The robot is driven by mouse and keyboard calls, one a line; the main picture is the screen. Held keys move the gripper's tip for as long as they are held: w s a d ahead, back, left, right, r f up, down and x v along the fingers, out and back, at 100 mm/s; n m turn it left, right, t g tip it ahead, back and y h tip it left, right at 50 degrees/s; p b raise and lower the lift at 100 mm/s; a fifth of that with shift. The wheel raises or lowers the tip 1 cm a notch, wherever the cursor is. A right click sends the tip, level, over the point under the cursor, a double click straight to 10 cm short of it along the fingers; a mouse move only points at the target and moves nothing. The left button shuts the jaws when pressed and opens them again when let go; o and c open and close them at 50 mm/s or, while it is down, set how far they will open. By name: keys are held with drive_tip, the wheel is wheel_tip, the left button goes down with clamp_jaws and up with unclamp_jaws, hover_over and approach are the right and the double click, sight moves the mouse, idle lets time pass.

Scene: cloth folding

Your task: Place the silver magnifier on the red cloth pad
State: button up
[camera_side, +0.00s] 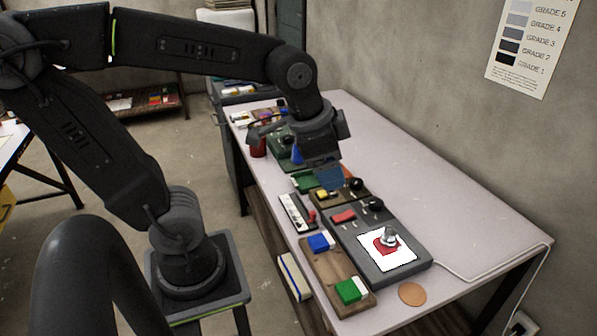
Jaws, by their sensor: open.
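A small silver object (390,236), which looks like the magnifier, rests at the upper right part of a red cloth pad (380,247). The pad lies on a white square sheet (402,259) on a grey panel. My gripper (322,166) is open, up and to the left of the silver object and clearly apart from it. Its fingers are dark and hard to make out. A dull blue patch (330,177) shows just below it; I cannot tell what it is.
A wooden board with a blue block (320,242) and a green block (350,290) lies left of the grey panel (409,272). A round copper disc (411,294) lies near the front edge. Several small items crowd the table's left side. The right side of the table (440,205) is clear.

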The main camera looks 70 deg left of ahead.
drive_tip(key=s+n, duration=0.1)
drive_tip(key=s, duration=0.1)
drive_tip(key=s+n, duration=0.1)
drive_tip(key=s+n+t, duration=0.1)
drive_tip(key=s+n, duration=0.1)
drive_tip(key=shift+s+d+f, duration=0.2)
drive_tip(key=shift+s+f, duration=0.1)
idle(1.0)
